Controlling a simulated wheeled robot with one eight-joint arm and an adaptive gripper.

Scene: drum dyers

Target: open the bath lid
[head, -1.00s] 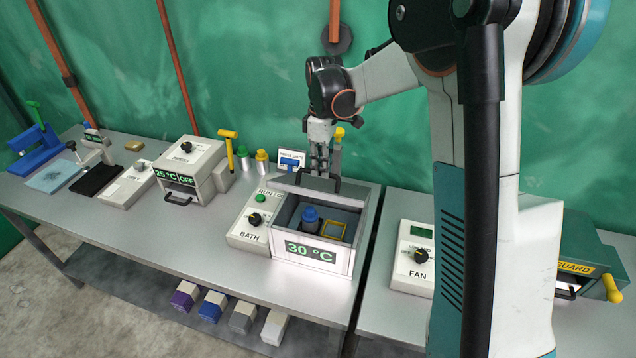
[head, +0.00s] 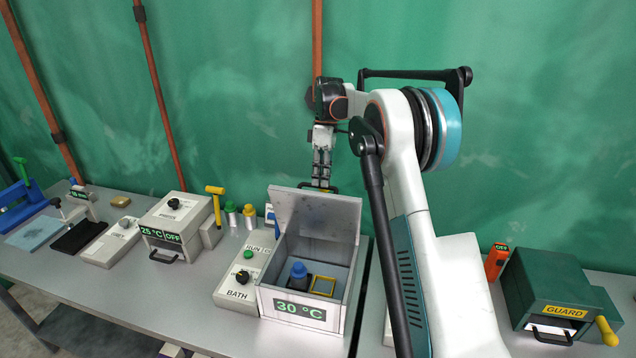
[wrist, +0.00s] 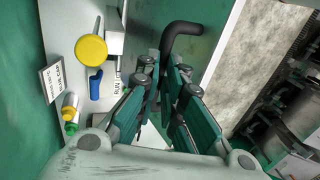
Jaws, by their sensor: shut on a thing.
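The bath (head: 297,312) is a pale box with a 30 °C display on its front. Its grey lid (head: 315,217) stands raised along the rear edge, so the box is open from above. Inside are a blue-topped dark piece (head: 299,270) and a yellow-rimmed square (head: 322,286). My gripper (head: 321,181) is at the lid's top edge, shut on the dark lid handle. In the wrist view the black handle (wrist: 180,36) runs up from between my gripper's fingers (wrist: 170,82). The exact contact is partly hidden by the fingers.
Left of the bath is its control box (head: 241,283) with a green button and black knob. Green- and yellow-capped bottles (head: 240,216) and a 25 °C unit (head: 178,222) stand farther left. A dark green guarded machine (head: 555,292) is at right. The green wall is close behind.

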